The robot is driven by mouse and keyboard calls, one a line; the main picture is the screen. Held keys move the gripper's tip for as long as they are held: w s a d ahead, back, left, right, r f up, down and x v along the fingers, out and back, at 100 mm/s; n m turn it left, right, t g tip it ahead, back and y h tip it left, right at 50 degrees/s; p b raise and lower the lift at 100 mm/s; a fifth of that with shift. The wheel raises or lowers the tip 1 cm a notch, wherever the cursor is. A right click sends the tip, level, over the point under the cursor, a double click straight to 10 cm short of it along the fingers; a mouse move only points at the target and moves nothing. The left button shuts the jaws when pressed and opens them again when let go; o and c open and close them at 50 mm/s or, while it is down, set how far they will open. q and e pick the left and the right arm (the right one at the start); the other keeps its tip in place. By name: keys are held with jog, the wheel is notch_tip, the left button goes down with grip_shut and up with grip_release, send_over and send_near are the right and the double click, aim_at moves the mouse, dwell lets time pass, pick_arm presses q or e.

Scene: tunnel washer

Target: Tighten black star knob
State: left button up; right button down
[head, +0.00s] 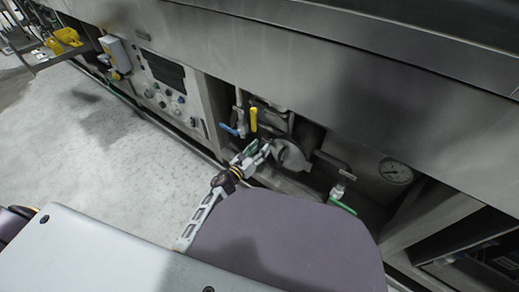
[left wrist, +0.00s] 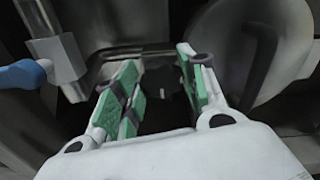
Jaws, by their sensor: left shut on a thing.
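My left gripper (head: 258,153) reaches into the recess under the steel machine, below the yellow-handled valve. In the left wrist view its two green-padded fingers (left wrist: 160,84) stand apart, with a dark shape between them. I take this shape to be the black star knob (left wrist: 166,84), and the fingers are shut on it. Its outline is too dark to make out its lobes. In the head view I cannot make the knob out at the gripper. My right gripper is not in view.
A blue valve handle (head: 229,130) and a yellow one (head: 253,119) are close to the left gripper. A round grey housing (head: 292,157) lies just right of it. A green handle (head: 343,207) and a gauge (head: 395,171) are further right. Floor at left is clear.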

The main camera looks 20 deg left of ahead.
pick_arm(q)
jog(key=shift+f, duration=0.1)
jog(key=o, duration=1)
jog(key=shift+s, duration=0.1)
jog(key=shift+v, duration=5.9)
jog(key=shift+a, duration=0.1)
